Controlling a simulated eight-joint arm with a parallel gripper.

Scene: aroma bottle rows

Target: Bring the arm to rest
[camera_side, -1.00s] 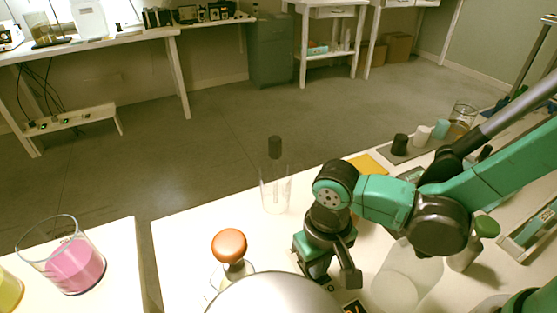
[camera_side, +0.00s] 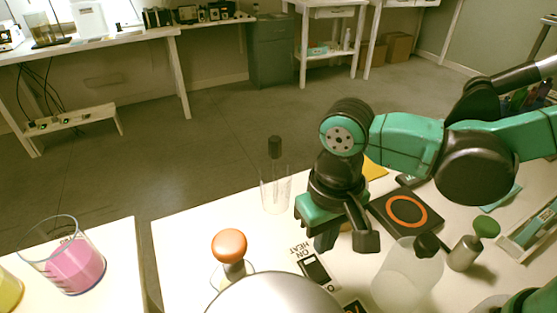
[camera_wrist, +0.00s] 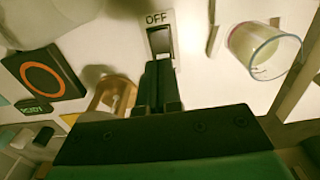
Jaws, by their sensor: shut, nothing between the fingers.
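My gripper (camera_side: 326,240) hangs above the white table, fingers pointing down. In the wrist view its two dark fingers (camera_wrist: 158,86) are together with nothing between them. Just beyond the fingertips is a dark rocker switch (camera_wrist: 160,39) marked OFF. The switch panel (camera_side: 315,268) also shows in the side view, below my gripper, with ON and HEAT lettering. The gap between fingertips and switch is hard to judge.
A black plate with an orange ring (camera_side: 406,212) lies right of my gripper. A frosted vessel (camera_side: 408,280) stands in front of it. A clear beaker (camera_side: 275,190) and an orange knob (camera_side: 229,245) are to the left. A pink-filled beaker (camera_side: 76,266) sits on the left table.

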